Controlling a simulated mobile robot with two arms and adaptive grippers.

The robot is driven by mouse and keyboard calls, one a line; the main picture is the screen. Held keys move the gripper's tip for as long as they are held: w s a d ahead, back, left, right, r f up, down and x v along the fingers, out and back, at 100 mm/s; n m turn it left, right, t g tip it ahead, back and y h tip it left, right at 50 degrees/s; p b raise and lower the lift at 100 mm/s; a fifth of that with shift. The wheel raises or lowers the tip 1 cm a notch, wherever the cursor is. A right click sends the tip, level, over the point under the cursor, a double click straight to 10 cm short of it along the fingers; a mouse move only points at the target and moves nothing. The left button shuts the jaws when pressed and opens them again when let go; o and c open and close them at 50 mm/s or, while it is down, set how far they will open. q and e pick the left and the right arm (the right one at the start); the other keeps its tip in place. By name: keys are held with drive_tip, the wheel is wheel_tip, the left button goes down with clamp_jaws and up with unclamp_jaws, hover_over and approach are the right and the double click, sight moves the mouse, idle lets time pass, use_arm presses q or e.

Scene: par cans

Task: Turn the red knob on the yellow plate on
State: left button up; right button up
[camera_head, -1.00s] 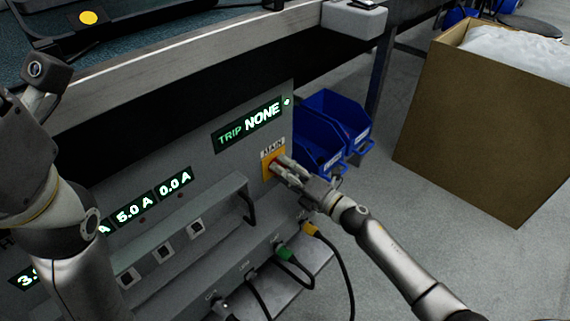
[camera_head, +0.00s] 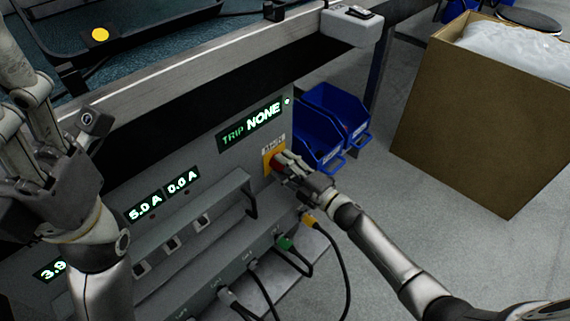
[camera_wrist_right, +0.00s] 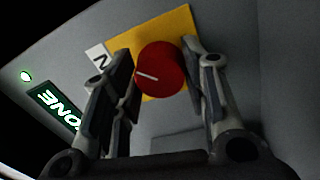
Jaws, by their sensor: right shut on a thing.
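The red knob (camera_wrist_right: 168,72) sits on the yellow plate (camera_wrist_right: 178,22) on the grey panel. A white line marks the knob's face. In the wrist view my right gripper (camera_wrist_right: 168,82) has one finger on each side of the knob and is shut on it. In the head view my right gripper (camera_head: 279,163) is at the yellow plate (camera_head: 268,160) and hides most of the red knob. My left gripper (camera_head: 35,110) is raised at the left edge, away from the knob; whether its fingers are open is unclear.
The green display (camera_head: 250,124) reads TRIP NONE above the plate. A grey handle bar (camera_head: 205,195) and plugged cables (camera_head: 285,243) lie below. Blue bins (camera_head: 335,125) stand just right of the panel. A cardboard box (camera_head: 465,120) stands farther right, with open floor before it.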

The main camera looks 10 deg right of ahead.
drive_tip(key=shift+f, duration=0.1)
drive_tip(key=o, duration=1)
drive_tip(key=shift+s+d, duration=0.1)
drive_tip(key=r+v, duration=0.1)
drive_tip(key=v, duration=1)
drive_tip(key=shift+s+d+f, duration=0.15)
drive_tip(key=shift+s+f, duration=0.25)
drive_tip(key=shift+f, duration=0.05)
